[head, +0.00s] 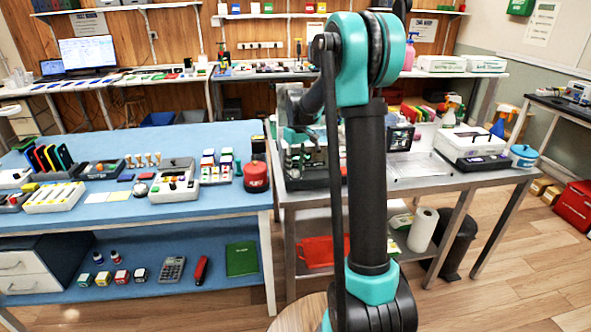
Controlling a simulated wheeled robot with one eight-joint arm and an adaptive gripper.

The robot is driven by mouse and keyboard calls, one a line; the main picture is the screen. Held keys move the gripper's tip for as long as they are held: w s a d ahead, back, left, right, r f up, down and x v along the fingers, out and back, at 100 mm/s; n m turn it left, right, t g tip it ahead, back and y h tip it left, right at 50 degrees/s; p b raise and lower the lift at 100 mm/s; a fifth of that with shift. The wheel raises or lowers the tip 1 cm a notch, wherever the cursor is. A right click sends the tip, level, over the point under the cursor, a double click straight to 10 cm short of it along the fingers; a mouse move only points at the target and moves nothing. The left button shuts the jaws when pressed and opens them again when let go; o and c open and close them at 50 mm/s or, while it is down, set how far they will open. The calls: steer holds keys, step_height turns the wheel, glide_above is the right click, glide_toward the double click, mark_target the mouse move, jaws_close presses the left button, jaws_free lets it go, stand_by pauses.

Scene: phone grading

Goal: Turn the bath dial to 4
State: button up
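A white box-shaped unit (470,142), which looks like the bath, stands on the right part of the grey metal table. A dark strip (485,161) lies along its front; no dial or number on it can be made out at this size. My arm rises through the middle of the picture and bends over towards the left part of that table. My gripper is around the far end of the arm (297,132), well to the left of the white unit. Its fingers cannot be told apart from the dark items behind, so its opening is unclear.
The blue bench (120,212) at left is crowded.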

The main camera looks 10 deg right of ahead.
steer(key=shift+f, duration=0.7)
steer(key=shift+c, duration=0.5)
jaws_close()
steer(key=shift+m, duration=0.4)
steer(key=m, duration=0.6)
steer(key=shift+m, duration=0.3)
steer(key=m, duration=0.6)
steer(key=shift+s+m, duration=0.1)
steer(key=shift+m, duration=0.2)
